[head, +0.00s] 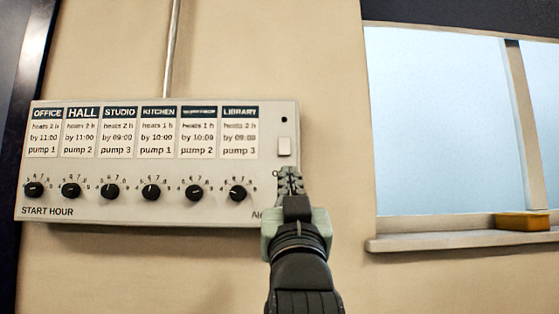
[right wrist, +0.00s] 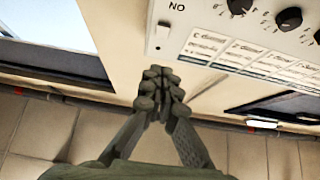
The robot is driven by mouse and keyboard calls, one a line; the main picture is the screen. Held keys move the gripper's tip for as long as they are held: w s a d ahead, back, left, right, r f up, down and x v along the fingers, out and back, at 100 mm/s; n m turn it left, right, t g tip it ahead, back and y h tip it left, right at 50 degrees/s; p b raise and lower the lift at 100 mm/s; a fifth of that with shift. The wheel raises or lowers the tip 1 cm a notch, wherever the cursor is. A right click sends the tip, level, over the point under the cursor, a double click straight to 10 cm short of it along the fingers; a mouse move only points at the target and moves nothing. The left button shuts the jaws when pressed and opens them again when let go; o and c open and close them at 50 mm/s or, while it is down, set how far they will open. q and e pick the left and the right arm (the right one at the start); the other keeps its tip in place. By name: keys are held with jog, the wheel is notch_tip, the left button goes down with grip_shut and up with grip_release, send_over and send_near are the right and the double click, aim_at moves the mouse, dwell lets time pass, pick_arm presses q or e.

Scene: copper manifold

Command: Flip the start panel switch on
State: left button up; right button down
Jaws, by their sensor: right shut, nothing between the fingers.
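The start panel (head: 150,217) is a pale box on the wall, marked START HOUR, with labelled cards and a row of black knobs. Its switch (head: 284,147) is a small white rocker at the right end, under a dark dot. My right gripper (head: 288,175) is shut and empty, its tips just below the switch in the head view. In the right wrist view the shut fingertips (right wrist: 160,78) lie in front of the panel's corner, near the switch (right wrist: 163,30). I cannot tell whether they touch the panel. My left gripper is not in view.
A window with a sill (head: 470,237) is to the right of the panel, with a yellow block (head: 523,221) on it. A conduit (head: 172,50) runs up the wall from the panel's top. The wall between panel and window is bare.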

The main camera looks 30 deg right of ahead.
aim_at(283, 149)
jog(key=shift+w, duration=0.1)
jog(key=x, duration=0.4)
jog(key=f+p+x, duration=0.1)
jog(key=x, duration=0.3)
jog(key=w+p+x, duration=0.1)
jog(key=x, duration=0.3)
jog(key=shift+w+d+f, duration=0.1)
jog(key=shift+d+f, duration=0.15)
jog(key=shift+f, duration=0.15)
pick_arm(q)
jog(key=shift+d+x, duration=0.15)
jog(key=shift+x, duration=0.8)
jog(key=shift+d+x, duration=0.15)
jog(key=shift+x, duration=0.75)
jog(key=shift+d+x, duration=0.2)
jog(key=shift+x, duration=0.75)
pick_arm(e)
jog(key=shift+w+d, duration=0.3)
jog(key=shift+w, duration=0.15)
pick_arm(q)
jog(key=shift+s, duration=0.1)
